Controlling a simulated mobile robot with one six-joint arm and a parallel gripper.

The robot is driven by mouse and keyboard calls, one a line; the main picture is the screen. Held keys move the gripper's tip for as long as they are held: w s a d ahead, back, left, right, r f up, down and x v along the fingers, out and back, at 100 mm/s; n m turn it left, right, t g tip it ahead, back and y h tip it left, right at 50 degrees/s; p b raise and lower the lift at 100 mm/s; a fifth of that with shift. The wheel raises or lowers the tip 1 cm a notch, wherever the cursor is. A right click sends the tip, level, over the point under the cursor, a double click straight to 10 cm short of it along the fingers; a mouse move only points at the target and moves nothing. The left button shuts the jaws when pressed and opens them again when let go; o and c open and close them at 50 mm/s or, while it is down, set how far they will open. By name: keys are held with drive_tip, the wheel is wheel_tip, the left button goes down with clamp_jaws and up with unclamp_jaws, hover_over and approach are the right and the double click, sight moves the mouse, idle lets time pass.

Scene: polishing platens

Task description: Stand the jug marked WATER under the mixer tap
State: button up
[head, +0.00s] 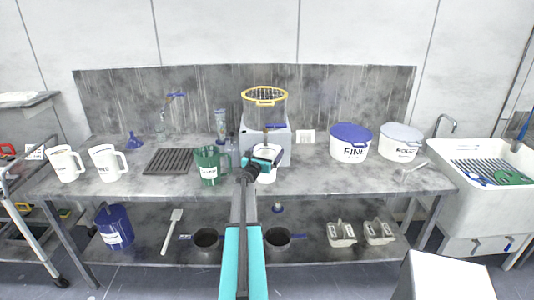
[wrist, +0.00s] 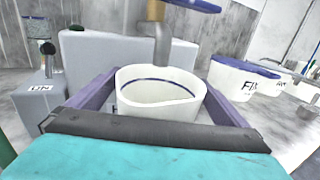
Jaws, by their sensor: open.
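A white jug (head: 266,178) stands on the bench right in front of the mixer (head: 275,142). In the wrist view this jug (wrist: 160,92) is upright with a dark line around its inside; its label is mostly hidden, so I cannot read WATER on it. The mixer tap (wrist: 162,42) hangs down at the jug's far rim; whether its outlet is over the opening is hard to tell. My gripper (head: 264,160) is open, with its purple fingers (wrist: 160,88) on either side of the jug. I cannot tell whether they touch it.
A green jug (head: 209,166) stands close on the left, beside a dark drain grid (head: 168,162). Two white jugs (head: 64,163) (head: 107,162) stand farther left.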

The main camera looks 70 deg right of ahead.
drive_tip(key=shift+r, duration=0.15)
drive_tip(key=shift+a, duration=0.55)
drive_tip(key=a+b, duration=0.3)
drive_tip(key=a, duration=0.8)
drive_tip(key=shift+w+b, duration=0.15)
drive_tip(key=shift+b, duration=0.15)
idle(0.3)
